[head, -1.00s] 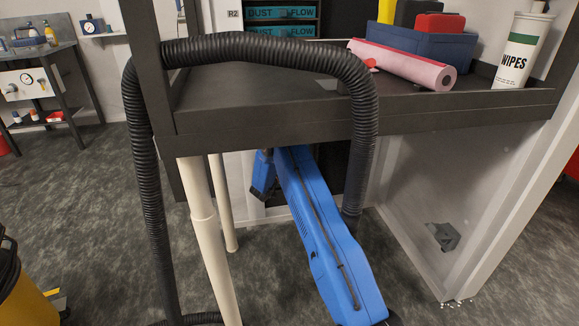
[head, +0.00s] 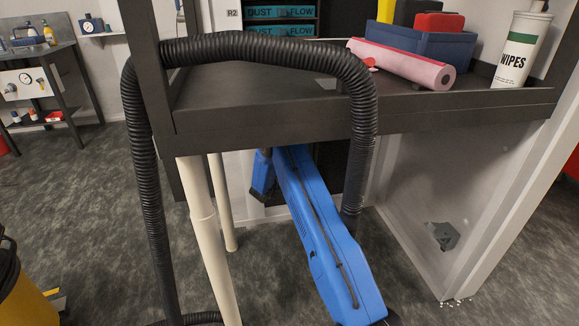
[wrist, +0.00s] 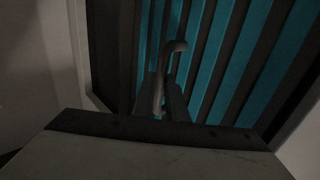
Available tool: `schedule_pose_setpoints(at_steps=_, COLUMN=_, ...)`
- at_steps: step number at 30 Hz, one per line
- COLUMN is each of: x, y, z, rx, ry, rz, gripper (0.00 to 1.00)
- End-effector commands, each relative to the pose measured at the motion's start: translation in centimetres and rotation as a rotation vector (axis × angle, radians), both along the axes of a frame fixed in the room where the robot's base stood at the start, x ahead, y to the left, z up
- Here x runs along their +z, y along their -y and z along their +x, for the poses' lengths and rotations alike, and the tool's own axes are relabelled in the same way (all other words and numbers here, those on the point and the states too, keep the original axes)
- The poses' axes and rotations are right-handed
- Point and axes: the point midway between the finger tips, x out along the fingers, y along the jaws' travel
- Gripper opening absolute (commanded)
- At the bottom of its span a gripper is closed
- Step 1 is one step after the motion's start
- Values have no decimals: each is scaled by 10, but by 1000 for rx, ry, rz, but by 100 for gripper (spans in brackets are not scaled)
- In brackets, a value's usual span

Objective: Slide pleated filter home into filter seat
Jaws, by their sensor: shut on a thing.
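The pleated filter (wrist: 215,60) fills the upper part of the wrist view, with teal and dark slanting pleats inside a dark frame. A grey hooked handle (wrist: 176,47) stands out from its face. My gripper (wrist: 163,100) is shut on this handle, with a finger on each side of it. In the head view my blue arm reaches under the bench, and the gripper and filter are hidden there. I cannot make out the filter seat or how deep the filter sits in it.
The dark bench (head: 350,133) overhangs my arm. A black ribbed hose (head: 143,190) loops over its edge and hangs close to the arm. Pale pipes (head: 203,225) stand left of it. Pale walls flank the filter in the wrist view.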

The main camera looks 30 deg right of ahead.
Motion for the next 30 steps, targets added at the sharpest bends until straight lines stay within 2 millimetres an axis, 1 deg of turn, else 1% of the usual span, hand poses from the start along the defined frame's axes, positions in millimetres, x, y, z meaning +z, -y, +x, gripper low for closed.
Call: schedule_pose_setpoints(at_steps=30, x=-13, y=0, z=0, rx=0, ry=3, rz=-1, gripper=0)
